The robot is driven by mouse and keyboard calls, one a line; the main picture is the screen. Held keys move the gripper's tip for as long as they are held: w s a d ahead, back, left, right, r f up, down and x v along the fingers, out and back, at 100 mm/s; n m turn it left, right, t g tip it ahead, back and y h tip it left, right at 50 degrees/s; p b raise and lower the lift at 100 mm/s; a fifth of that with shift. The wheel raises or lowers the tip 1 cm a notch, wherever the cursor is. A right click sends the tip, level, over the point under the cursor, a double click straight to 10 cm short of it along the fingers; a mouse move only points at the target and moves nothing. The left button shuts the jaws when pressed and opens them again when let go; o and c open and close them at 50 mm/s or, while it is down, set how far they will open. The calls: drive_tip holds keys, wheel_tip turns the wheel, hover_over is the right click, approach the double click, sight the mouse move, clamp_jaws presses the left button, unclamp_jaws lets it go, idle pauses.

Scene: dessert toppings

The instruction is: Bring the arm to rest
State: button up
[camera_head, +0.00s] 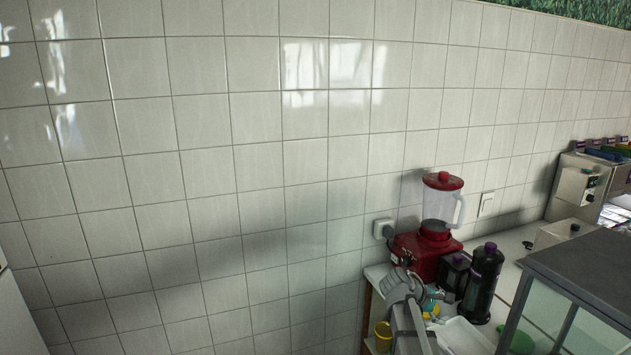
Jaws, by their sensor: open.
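My grey arm (402,288) rises from the bottom edge of the head view, at the left end of the counter. My gripper (441,296) is small in the picture, at the arm's upper end, in front of the red blender's base. It is open, and I see nothing held in it. Its fingers are hard to make out against the things behind.
A red blender (433,241) stands on the white counter (378,272) against the tiled wall. Dark bottles (483,284) stand to its right. A yellow cup (383,335) is low at the left. A glass-sided cabinet (590,270) fills the right. The wall side at left is clear.

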drive_tip(key=s+a+f+m+y, duration=0.3)
drive_tip(key=s+a+m+y, duration=0.2)
drive_tip(key=s+a, duration=0.3)
drive_tip(key=s+a+f+m+g+y, duration=0.1)
drive_tip(key=s+a+f+m+y, duration=0.3)
drive_tip(key=s+a, duration=0.4)
drive_tip(key=shift+s+a+f+m+g+y, duration=0.3)
drive_tip(key=shift+a+m+y, duration=0.55)
drive_tip(key=shift+a, duration=0.4)
